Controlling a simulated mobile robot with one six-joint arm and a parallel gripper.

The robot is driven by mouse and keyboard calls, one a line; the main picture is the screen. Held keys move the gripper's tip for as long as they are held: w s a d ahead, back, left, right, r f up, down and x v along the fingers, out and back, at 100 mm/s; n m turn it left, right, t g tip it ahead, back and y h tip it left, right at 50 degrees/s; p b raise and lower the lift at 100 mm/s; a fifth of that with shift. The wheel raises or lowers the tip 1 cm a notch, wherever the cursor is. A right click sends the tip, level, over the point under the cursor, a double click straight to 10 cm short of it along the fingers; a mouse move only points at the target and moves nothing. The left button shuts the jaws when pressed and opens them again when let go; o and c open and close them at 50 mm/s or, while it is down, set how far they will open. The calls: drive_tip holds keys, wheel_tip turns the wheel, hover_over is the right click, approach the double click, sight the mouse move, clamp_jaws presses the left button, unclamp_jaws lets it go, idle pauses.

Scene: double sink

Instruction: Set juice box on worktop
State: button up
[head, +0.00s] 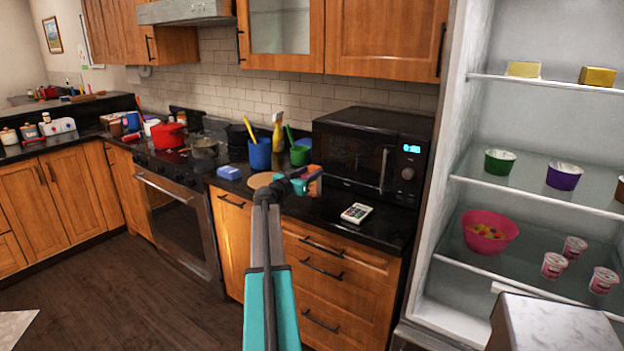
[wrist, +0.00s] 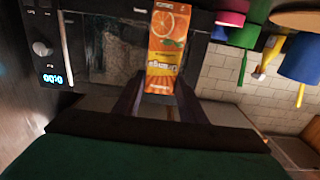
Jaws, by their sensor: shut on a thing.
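An orange juice box (wrist: 168,45) with a picture of an orange on it is between the two fingers of my gripper (wrist: 160,92) in the wrist view. In the head view the juice box (head: 315,183) shows partly behind my teal and grey gripper (head: 301,184). My gripper is shut on the juice box. Both are over the black worktop (head: 385,222), left of the microwave. Whether the box touches the worktop cannot be told.
A black microwave (head: 372,150) stands at the back right of the worktop. A calculator (head: 356,213) lies in front of it. A round tan board (head: 264,180), a blue cup (head: 260,154) and a blue block (head: 229,172) are to the left. An open fridge (head: 450,180) stands right.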

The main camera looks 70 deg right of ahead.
drive_tip(key=shift+d, duration=0.75)
drive_tip(key=shift+w+d+p, duration=0.1)
drive_tip(key=shift+d+p, duration=0.2)
drive_tip(key=shift+d, duration=0.25)
drive_tip(key=shift+d+f, duration=0.15)
drive_tip(key=shift+f, duration=0.1)
drive_tip(key=shift+f+p, duration=0.7)
drive_tip(key=shift+f, duration=0.9)
drive_tip(key=shift+f+b, duration=0.15)
drive_tip(key=shift+b, duration=0.2)
drive_tip(key=o, duration=1.2)
drive_tip(key=shift+r+p, duration=0.2)
drive_tip(key=shift+p, duration=0.25)
